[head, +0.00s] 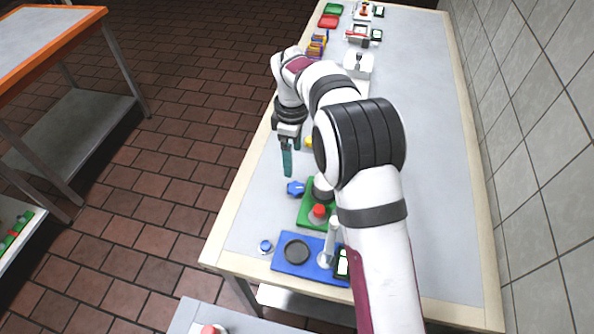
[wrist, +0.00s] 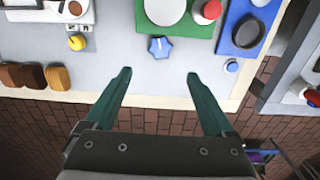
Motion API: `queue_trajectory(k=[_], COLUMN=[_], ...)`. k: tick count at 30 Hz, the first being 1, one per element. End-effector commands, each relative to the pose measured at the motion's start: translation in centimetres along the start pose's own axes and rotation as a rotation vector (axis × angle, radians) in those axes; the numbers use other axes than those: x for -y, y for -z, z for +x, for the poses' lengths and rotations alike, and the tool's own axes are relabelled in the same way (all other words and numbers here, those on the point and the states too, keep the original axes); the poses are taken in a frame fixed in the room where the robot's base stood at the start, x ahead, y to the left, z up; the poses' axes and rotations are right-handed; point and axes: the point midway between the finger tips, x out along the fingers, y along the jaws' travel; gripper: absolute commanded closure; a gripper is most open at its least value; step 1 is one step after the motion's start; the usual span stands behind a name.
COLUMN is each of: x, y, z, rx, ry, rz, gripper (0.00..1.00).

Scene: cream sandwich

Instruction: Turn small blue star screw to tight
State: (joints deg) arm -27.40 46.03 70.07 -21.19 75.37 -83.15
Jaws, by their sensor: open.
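A blue star-shaped knob (head: 295,188) stands on the grey table by the left side of the green board. My gripper (head: 287,162) points down above the table, apart from both knobs. In the wrist view its teal fingers (wrist: 158,73) are spread and empty, with the star-shaped knob beyond the gap between them.
The green board (head: 306,216) carries a red button (head: 319,211). A blue board (head: 283,264) with a black disc (head: 297,251) lies nearer the front edge. A yellow knob (wrist: 76,42) and wooden blocks (wrist: 58,77) are at left in the wrist view.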

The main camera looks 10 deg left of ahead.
Motion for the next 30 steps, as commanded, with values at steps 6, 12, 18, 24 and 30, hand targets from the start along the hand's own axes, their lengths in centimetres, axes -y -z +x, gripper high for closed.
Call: queue_trajectory(k=[6, 12, 18, 24, 30], x=[0.1, 0.1, 0.0, 0.0, 0.0], y=[-0.1, -0.1, -0.1, -0.1, -0.1], z=[6.7, 10.3, 11.3, 11.3, 11.2], rx=[0.002, 0.000, -0.001, -0.001, -0.001], ry=[0.004, 0.001, 0.000, 0.000, 0.000], rz=[0.003, 0.005, 0.006, 0.006, 0.006], gripper=[0.11, 0.11, 0.11, 0.13, 0.49])
